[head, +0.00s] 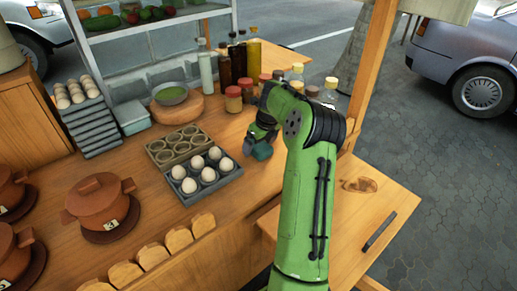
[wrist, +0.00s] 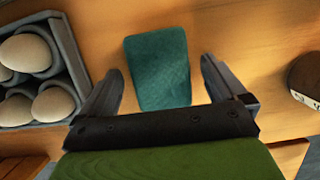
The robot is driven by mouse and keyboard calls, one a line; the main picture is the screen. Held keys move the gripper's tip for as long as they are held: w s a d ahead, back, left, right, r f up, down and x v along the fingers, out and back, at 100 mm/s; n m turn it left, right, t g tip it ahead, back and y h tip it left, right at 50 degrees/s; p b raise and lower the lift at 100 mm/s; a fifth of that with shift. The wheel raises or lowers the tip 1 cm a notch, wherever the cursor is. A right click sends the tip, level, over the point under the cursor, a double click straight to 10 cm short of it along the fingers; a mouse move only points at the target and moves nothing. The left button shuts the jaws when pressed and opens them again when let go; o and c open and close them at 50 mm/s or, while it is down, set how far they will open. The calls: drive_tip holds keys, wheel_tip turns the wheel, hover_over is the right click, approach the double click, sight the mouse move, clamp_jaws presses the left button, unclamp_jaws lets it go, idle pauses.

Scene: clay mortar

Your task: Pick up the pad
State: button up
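The pad (wrist: 158,70) is a teal, roughly rectangular piece lying on the wooden counter (wrist: 225,25). In the wrist view it sits between and just beyond the two fingers of my gripper (wrist: 160,82), with bare wood showing on both sides. The gripper is open and does not visibly touch the pad. In the head view the pad (head: 262,151) shows as a small teal patch beside my gripper (head: 254,143), partly hidden by my green arm. The exact height of the fingers above the counter cannot be told.
An egg carton (head: 228,181) with several white eggs lies left of the pad; its edge also shows in the wrist view (wrist: 75,62). Jars (head: 233,99) and bottles (head: 225,65) stand behind. A round brown object (wrist: 307,78) is at the wrist view's right.

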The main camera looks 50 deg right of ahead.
sight(259, 145)
drive_tip(key=c, duration=1)
drive_tip(key=shift+r, duration=0.1)
wheel_tip(259, 145, up, 10)
drive_tip(key=p, duration=0.4)
drive_tip(key=shift+r, duration=0.2)
drive_tip(key=o, duration=0.4)
drive_tip(key=shift+c, duration=0.2)
drive_tip(key=c, duration=0.3)
drive_tip(key=shift+f, duration=0.15)
